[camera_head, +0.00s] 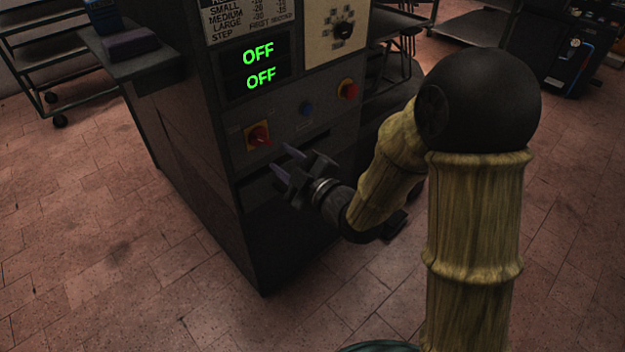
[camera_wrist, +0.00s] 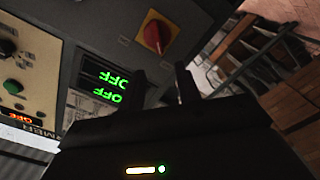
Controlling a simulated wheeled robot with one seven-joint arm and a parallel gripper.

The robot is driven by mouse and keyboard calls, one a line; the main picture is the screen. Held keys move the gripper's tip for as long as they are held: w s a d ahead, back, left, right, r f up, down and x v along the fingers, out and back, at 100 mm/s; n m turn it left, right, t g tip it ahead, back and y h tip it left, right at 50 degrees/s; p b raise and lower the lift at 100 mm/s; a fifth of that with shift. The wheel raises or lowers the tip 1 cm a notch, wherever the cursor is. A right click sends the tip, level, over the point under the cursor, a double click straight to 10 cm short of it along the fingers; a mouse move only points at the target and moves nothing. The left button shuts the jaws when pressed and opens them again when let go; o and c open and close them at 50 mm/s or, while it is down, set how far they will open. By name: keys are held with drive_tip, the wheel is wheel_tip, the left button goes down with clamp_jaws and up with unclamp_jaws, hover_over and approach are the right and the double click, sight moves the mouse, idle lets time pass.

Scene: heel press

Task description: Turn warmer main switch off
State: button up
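A red rotary switch on a yellow plate (camera_head: 258,137) sits on the dark cabinet's front, below a green display (camera_head: 260,66) reading OFF twice. The same kind of red switch (camera_wrist: 157,34) shows at the top of the wrist view, beyond the fingertips; its handle is tilted there. My gripper (camera_head: 283,161) is just below and right of the switch in the head view, apart from it. Its two fingers (camera_wrist: 160,72) are spread with nothing between them. In the wrist view, a partly cut-off label (camera_wrist: 36,132) ending in "RMER" is beside an orange OFF readout (camera_wrist: 15,118).
A blue button (camera_head: 306,108) and a red knob on yellow (camera_head: 348,90) are farther right on the front. A cream panel with a black dial (camera_head: 343,31) is above. A side table (camera_head: 150,65) and wheeled rack (camera_head: 60,60) stand left. The tiled floor in front is clear.

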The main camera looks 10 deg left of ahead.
drive_tip(key=b+v, duration=0.2)
drive_tip(key=b, duration=0.1)
drive_tip(key=shift+s+d+f, duration=0.2)
drive_tip(key=shift+s+d, duration=0.05)
drive_tip(key=shift+d, duration=0.1)
drive_tip(key=b, duration=0.3)
drive_tip(key=shift+s+d, duration=0.25)
drive_tip(key=shift+d, duration=0.1)
drive_tip(key=b+v, duration=0.4)
drive_tip(key=b, duration=0.1)
drive_tip(key=shift+s+d+r, duration=0.15)
drive_tip(key=shift+s+r, duration=0.05)
drive_tip(key=shift+s, duration=0.05)
